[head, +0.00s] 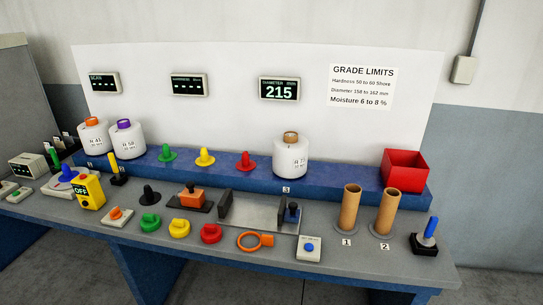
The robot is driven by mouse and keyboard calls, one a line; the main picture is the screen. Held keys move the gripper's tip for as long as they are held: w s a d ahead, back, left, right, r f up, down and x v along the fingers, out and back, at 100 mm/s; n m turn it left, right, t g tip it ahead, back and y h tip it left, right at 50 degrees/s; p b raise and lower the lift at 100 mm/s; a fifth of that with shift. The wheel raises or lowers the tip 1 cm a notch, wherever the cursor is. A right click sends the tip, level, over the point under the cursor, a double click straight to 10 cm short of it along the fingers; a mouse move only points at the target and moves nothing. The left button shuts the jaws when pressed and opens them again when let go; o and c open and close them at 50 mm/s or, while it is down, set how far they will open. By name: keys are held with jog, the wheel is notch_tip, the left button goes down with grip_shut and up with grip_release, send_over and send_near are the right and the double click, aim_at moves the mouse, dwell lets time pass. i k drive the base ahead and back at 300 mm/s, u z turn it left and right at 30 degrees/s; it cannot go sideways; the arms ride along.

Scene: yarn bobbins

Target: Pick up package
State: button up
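Three white yarn packages stand upright on the blue raised shelf. One package with an orange core (93,139) is at the far left, its label seeming to read A 41. A package with a purple core (127,142) is just right of it, labelled A 58. A third package with a brown core (290,158) stands alone right of centre, above a small tag marked 3; its label is too small to read surely. My gripper is not in view.
The grey bench (330,268) holds coloured caps, a metal cradle (255,212), an orange ring (250,241), two brown tubes (349,208) and a blue-handled tool (430,231). A red bin (404,170) sits on the shelf's right. The diameter display (279,89) reads 215.

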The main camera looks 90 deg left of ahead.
aim_at(290, 148)
jog(key=u, duration=3.8)
jog(key=i, duration=0.8)
